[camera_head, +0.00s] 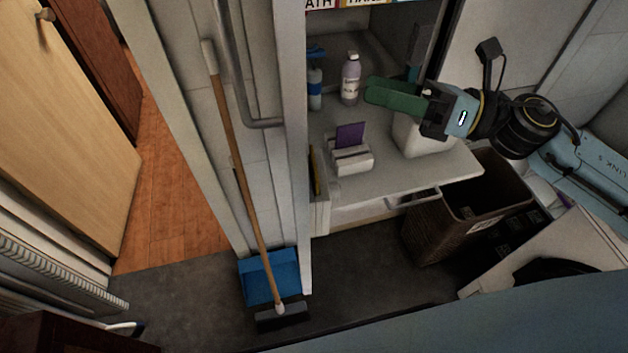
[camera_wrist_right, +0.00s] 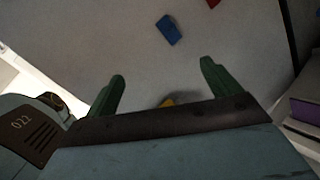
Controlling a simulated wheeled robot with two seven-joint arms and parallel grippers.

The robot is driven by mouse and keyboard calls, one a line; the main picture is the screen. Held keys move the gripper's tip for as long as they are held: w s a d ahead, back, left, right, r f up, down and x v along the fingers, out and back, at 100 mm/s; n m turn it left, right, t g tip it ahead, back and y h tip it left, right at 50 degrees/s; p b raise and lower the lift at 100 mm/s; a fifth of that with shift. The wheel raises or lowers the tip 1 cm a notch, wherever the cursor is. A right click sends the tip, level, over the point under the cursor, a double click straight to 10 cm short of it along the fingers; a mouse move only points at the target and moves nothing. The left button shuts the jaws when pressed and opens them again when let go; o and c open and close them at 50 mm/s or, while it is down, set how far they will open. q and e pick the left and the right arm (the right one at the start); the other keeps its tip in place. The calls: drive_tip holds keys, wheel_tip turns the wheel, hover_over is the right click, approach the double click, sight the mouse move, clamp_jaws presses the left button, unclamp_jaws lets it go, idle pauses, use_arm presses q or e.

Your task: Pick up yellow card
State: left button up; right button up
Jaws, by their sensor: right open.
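My right gripper (camera_head: 370,90) reaches in from the right above the shelf, its green fingers pointing left. In the right wrist view its fingers (camera_wrist_right: 162,70) are apart with nothing held between them. A narrow yellow strip (camera_head: 316,172) shows at the shelf's left edge beside the white post, below and left of the gripper; I cannot tell if it is the yellow card. A small yellow piece (camera_wrist_right: 167,103) shows low between the fingers in the wrist view, mostly hidden by the gripper body. My left gripper is not in view.
A purple card (camera_head: 350,134) stands in a white holder (camera_head: 353,160) on the shelf (camera_head: 400,176). Bottles (camera_head: 350,80) stand behind. A white container is under the gripper. The wrist view shows a blue piece (camera_wrist_right: 168,30) and a red one (camera_wrist_right: 213,3). A brown bin (camera_head: 440,228) stands below.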

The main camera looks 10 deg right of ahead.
drive_tip(key=s+d+f+n+g+h, duration=0.3)
drive_tip(key=s+n+g, duration=0.2)
drive_tip(key=n+g, duration=0.4)
drive_tip(key=t+p, duration=0.1)
drive_tip(key=p, duration=0.1)
approach(314, 185)
drive_tip(key=w+a+r, duration=0.2)
drive_tip(key=shift+n, duration=0.4)
drive_tip(key=p+x, duration=0.1)
drive_tip(key=x, duration=0.1)
drive_tip(key=p+x, duration=0.1)
drive_tip(key=x, duration=0.2)
drive_tip(key=shift+s+d+f+p, duration=0.1)
drive_tip(key=shift+d+f+p, duration=0.1)
drive_tip(key=shift+f+p, duration=0.15)
drive_tip(key=shift+a+f, duration=0.25)
drive_tip(key=shift+c, duration=0.3)
drive_tip(key=c, duration=1.2)
drive_tip(key=shift+c, duration=0.2)
